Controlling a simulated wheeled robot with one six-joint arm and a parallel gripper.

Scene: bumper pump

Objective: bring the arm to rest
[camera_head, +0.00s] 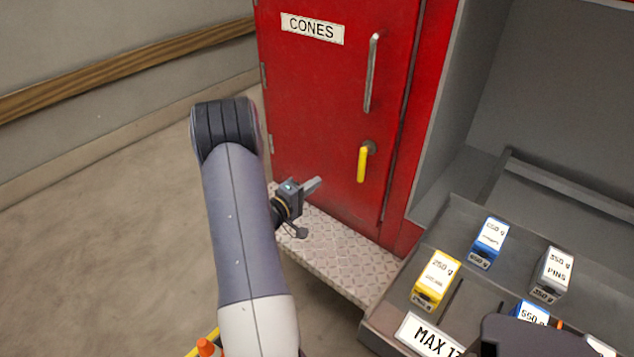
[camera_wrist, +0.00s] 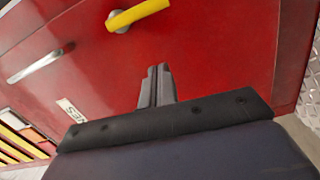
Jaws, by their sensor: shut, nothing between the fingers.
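My gripper (camera_head: 313,185) is in front of the lower part of the red cabinet door (camera_head: 325,100). In the wrist view its fingers (camera_wrist: 157,85) are together with nothing between them. My arm comes up from the bottom of the head view and bends at the elbow, which partly hides the wrist. The door is closed, with a "CONES" label (camera_head: 312,29), a long metal handle (camera_head: 372,73) and a yellow latch handle (camera_head: 363,162) pointing down. The yellow handle also shows in the wrist view (camera_wrist: 138,14), apart from my fingers.
A diamond-plate step (camera_head: 335,255) runs below the door. At right, a dark tray (camera_head: 380,325) holds several weight-marked boxes, including a yellow one (camera_head: 436,280) and a blue one (camera_head: 488,243). A wall with a wooden rail (camera_head: 120,65) stands at left. The floor (camera_head: 100,240) there is clear.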

